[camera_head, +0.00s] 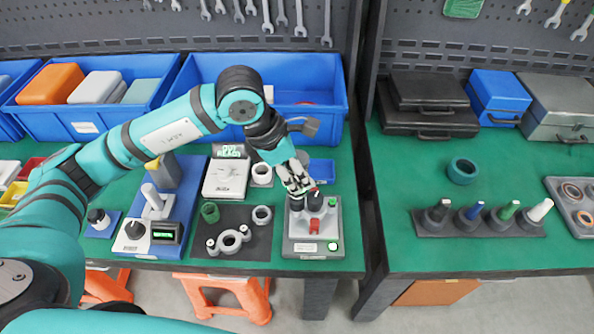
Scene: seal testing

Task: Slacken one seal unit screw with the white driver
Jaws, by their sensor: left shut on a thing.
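The white driver (540,210) stands upright at the right end of a dark rack (480,224) on the right table. My left gripper (303,190) is over the back of a grey unit (313,247) on the left table, far from the white driver. It is shut on a small dark part (315,201) at the top of that unit; the fingers hide much of it. I cannot make out the seal unit screws.
Black (438,211), blue (471,212) and green (505,212) drivers share the rack. A teal ring (463,171) lies behind it. A gap separates the two tables. Blue bins (318,124) stand behind my left arm. The right table's middle is mostly clear.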

